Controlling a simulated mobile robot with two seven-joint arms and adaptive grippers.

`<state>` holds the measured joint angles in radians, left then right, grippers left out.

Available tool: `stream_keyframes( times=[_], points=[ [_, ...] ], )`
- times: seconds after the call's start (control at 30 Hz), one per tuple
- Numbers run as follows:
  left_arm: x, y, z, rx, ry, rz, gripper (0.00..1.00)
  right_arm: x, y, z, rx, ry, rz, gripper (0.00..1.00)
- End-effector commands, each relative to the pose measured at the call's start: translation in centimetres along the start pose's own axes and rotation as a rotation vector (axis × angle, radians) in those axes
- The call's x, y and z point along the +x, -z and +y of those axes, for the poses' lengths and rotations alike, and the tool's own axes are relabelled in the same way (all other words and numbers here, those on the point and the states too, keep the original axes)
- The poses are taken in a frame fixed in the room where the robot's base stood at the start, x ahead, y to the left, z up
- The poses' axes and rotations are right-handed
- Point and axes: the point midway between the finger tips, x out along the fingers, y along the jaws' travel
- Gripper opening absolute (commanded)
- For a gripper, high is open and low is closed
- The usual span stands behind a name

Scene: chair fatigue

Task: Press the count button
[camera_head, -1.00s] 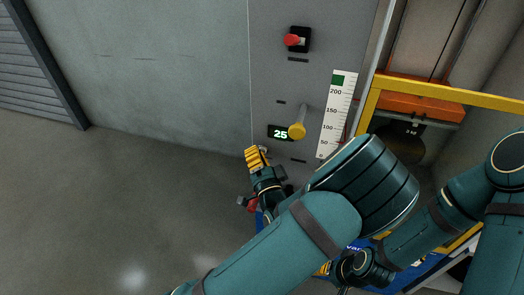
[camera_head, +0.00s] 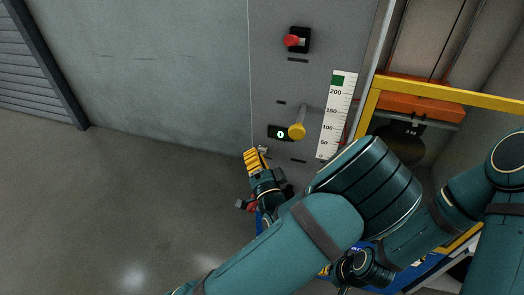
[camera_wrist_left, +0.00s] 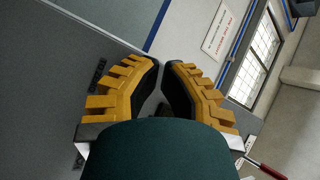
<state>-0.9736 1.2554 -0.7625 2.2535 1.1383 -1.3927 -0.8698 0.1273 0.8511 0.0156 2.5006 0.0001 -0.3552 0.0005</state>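The grey control panel (camera_head: 275,80) stands in the upper middle of the head view. Its small black display (camera_head: 280,134) reads 0. My left gripper (camera_head: 255,158) is just below and left of the display, close to the panel's lower left edge. A small pale piece shows beside its fingertips; I cannot tell whether it is the count button, and no button is clearly seen there. In the left wrist view, the yellow-ribbed fingers (camera_wrist_left: 162,68) are almost together with nothing between them. My right gripper (camera_head: 342,280) is low in the head view, mostly hidden.
A yellow-knobbed lever (camera_head: 297,131) sticks out right of the display. A red button (camera_head: 292,40) on a black box is higher up. A scale strip (camera_head: 338,115) and a yellow frame (camera_head: 450,95) are to the right. Open floor (camera_head: 110,210) lies left.

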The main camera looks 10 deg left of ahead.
Motion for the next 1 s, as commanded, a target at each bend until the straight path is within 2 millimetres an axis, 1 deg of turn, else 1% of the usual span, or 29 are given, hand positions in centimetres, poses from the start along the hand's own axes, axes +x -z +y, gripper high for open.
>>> stream_keyframes(
  times=[0.43, 0.8, 1.0],
  points=[
    [-0.5, -0.3, -0.3, 0.001, 0.000, 0.000, 0.00, 0.0, 0.0, 0.0, 0.000, 0.000, 0.000, 0.67],
    [-3.1, -1.7, -1.6, 0.001, 0.000, 0.000, 0.00, -0.1, 0.0, 0.0, 0.000, 0.000, 0.000, 0.67],
    [-4.1, -2.2, -2.2, 0.000, 0.000, 0.001, 0.00, 0.0, 0.0, 0.0, 0.000, 0.000, 0.000, 0.67]
  ],
)
